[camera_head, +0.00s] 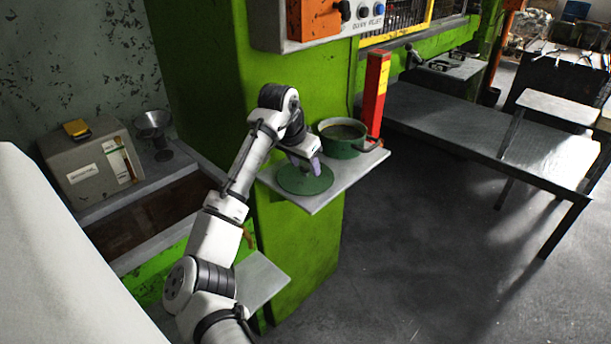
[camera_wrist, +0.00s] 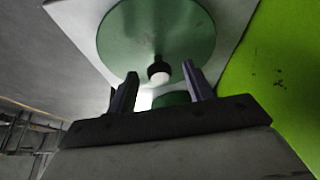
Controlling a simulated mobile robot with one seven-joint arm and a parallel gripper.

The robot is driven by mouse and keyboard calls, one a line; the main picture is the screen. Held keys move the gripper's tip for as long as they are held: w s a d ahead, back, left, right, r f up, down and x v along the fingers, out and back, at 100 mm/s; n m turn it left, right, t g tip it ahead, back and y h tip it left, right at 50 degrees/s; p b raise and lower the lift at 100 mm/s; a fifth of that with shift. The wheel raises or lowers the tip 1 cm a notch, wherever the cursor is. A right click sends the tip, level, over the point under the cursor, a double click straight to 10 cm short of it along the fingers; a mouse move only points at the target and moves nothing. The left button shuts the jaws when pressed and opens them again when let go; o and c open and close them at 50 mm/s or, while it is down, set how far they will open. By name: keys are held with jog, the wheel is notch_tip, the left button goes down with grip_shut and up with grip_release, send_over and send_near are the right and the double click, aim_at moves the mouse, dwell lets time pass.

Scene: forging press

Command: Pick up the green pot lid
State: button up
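The green pot lid (camera_head: 293,184) lies flat on a small grey shelf (camera_head: 322,203) fixed to the green machine. In the wrist view the lid (camera_wrist: 140,32) is a round green disc with a dark knob (camera_wrist: 158,70) that has a pale top. My gripper (camera_head: 315,166) is over the lid, fingers pointing down. In the wrist view my gripper (camera_wrist: 160,72) is open, and the knob appears between the two fingertips with gaps on both sides. I cannot tell whether the fingertips reach down to the knob's height. The arm hides part of the lid in the head view.
A green pot (camera_head: 341,149) stands on the shelf just behind the lid, close to my gripper. A red and yellow post (camera_head: 376,95) rises beside the pot. The green machine body (camera_head: 205,75) is near my arm. A grey table (camera_head: 470,125) stands at right, with open floor before it.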

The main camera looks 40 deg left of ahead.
grip_shut()
jog(key=shift+d+r, duration=0.1)
